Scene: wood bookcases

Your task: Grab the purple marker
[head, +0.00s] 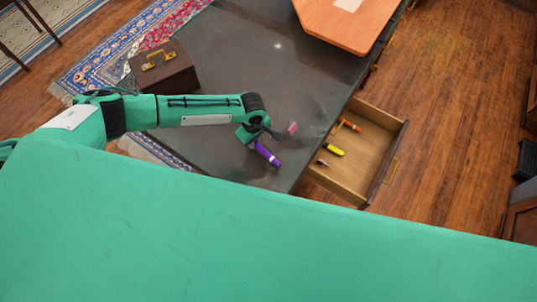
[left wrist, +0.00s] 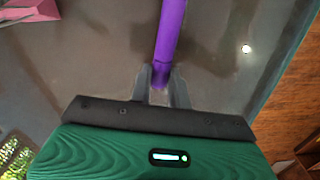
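The purple marker (head: 268,154) shows just below my left gripper (head: 258,139) in the head view, over the dark tabletop (head: 235,60). In the left wrist view the purple marker (left wrist: 169,35) runs up from between the two grey fingers of my left gripper (left wrist: 161,75) and out of the top edge. The fingers sit close on both sides of its near end and look shut on it. Its far end is cut off in that view. My right gripper is not in view.
An open wooden drawer (head: 350,178) at the table's right side holds an orange marker (head: 351,126), a yellow marker (head: 334,150) and a small dark item (head: 322,162). A pink block (head: 292,128) lies near the gripper. A brown box (head: 163,69) stands at the left.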

